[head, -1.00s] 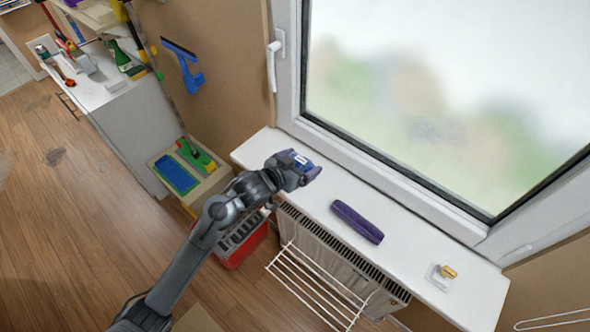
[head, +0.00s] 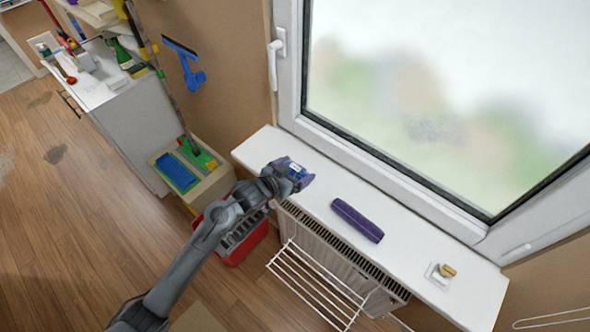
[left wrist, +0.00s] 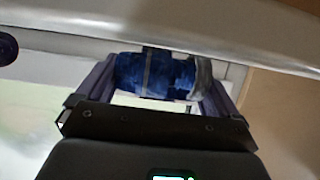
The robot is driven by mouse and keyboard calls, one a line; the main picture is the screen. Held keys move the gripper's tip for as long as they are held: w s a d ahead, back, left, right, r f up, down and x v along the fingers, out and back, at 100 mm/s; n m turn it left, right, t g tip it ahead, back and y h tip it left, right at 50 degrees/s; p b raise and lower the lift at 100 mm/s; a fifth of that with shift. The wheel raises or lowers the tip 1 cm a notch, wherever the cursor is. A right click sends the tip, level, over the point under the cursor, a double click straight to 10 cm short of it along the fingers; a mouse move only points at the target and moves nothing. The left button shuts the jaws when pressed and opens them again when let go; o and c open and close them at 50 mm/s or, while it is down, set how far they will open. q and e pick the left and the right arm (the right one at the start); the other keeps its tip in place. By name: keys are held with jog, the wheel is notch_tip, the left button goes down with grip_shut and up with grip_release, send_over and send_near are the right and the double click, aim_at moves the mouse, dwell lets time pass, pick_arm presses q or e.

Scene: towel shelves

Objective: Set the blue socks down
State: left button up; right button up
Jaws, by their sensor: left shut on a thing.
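The blue socks (left wrist: 155,76), a rolled bundle with a grey band and a grey end, lie crosswise between the two fingers of my left gripper (left wrist: 158,88) in the left wrist view. The fingers are shut on them. In the head view my left gripper (head: 298,180) is over the left part of the white window sill (head: 400,238). There the hand hides most or all of the socks, and I cannot tell whether they touch the sill. My right gripper is not in view.
A dark purple roll (head: 357,220) lies mid-sill, right of my left gripper. A small white dish with a yellow item (head: 442,273) stands at the right end. The window (head: 430,110) rises behind. A radiator, white wire rack (head: 318,285) and red crate (head: 240,250) are below.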

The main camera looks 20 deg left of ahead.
pick_arm(q)
jog(key=shift+f, duration=0.15)
jog(key=o, duration=0.7)
jog(key=shift+c, duration=0.2)
jog(key=shift+r, duration=0.2)
jog(key=v, duration=1.2)
jog(key=s+f+n+g+y, duration=0.1)
jog(key=s+f+g, duration=0.3)
jog(key=s, duration=0.8)
jog(key=s+f+g+y, duration=0.3)
jog(key=s+f+g, duration=0.2)
jog(key=s, duration=0.8)
jog(key=shift+s+d+n, duration=0.25)
jog(key=shift+d+n, duration=0.1)
jog(key=shift+n, duration=0.05)
